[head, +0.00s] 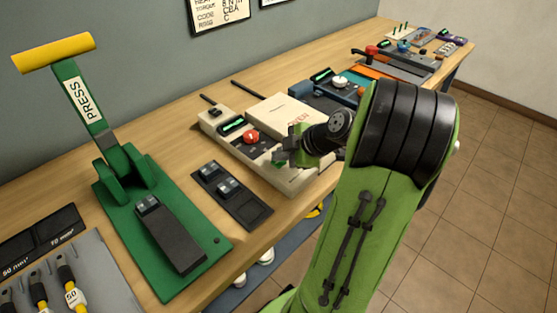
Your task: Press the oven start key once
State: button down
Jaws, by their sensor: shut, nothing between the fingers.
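A beige bench unit (214,123) with a raised lid panel (282,113) stands in the middle of the bench; it looks like the oven. Its front panel has a small green-lit display (233,125) and a round red control (251,137). A small green patch (277,164) shows on its near side beside my fingers and may be the start key; it is mostly hidden. My gripper (283,158) is shut and empty, low over the near side of this unit. I cannot tell whether the fingertips touch it.
A dark tray (250,210) with small metal blocks lies in front of the unit. A green lever press (110,190) with a yellow handle stands at left. A blue unit (318,94) and other devices line the bench to the back right. Tiled floor is open at right.

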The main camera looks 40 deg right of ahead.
aim_at(281, 164)
jog(key=shift+r+p, duration=0.35)
jog(key=shift+r, duration=0.45)
jog(key=shift+r, duration=0.1)
jog(key=shift+r+p, duration=1.75)
jog(key=shift+r, duration=0.75)
jog(key=shift+f, duration=0.1)
